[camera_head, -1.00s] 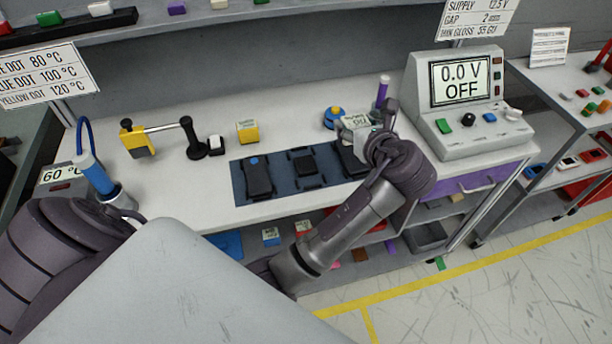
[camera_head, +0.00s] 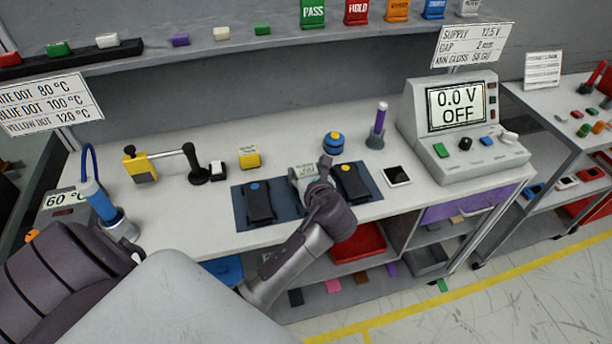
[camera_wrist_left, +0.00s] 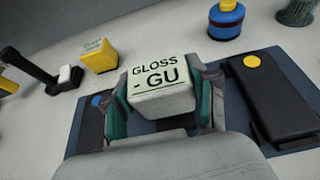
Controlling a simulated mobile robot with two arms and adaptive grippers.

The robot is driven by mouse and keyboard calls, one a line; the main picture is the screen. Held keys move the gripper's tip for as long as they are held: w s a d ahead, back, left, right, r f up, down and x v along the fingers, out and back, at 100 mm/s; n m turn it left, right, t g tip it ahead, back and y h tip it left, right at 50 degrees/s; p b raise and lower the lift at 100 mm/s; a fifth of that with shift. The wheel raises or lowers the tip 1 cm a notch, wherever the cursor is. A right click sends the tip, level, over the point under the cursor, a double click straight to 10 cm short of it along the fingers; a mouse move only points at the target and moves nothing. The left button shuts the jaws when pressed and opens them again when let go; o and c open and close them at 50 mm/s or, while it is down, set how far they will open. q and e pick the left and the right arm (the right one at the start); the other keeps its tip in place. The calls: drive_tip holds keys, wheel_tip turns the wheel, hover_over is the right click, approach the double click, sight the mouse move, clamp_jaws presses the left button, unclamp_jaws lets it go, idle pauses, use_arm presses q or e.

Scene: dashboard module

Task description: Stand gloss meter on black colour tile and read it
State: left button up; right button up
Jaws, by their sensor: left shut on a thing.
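The gloss meter (camera_head: 303,171), a pale block with a green-white label, is in my left gripper (camera_head: 312,180). In the left wrist view the gloss meter (camera_wrist_left: 160,92) reads "GLOSS - GU", with no number, between the teal pads of my left gripper (camera_wrist_left: 162,100). My left gripper is over the middle of the blue mat. It hides most of what lies there, and I cannot tell the meter's height above it. A black tile with a pale border (camera_head: 398,176), seemingly the black colour tile, lies flat on the bench right of the mat, with nothing on it. My right gripper is not in view.
The blue mat (camera_head: 283,213) bears dark modules with a blue dot (camera_head: 260,204) and a yellow dot (camera_head: 353,183). Behind are a blue round thing (camera_head: 333,143) and a purple-handled tool (camera_head: 379,125). The supply box (camera_head: 463,150), showing "0.0 V OFF", stands right of the tile.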

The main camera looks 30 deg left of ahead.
use_arm(q)
drive_tip(key=shift+f, duration=0.75)
drive_tip(key=o, duration=1.3)
drive_tip(key=shift+f, duration=0.15)
drive_tip(key=v, duration=1.2)
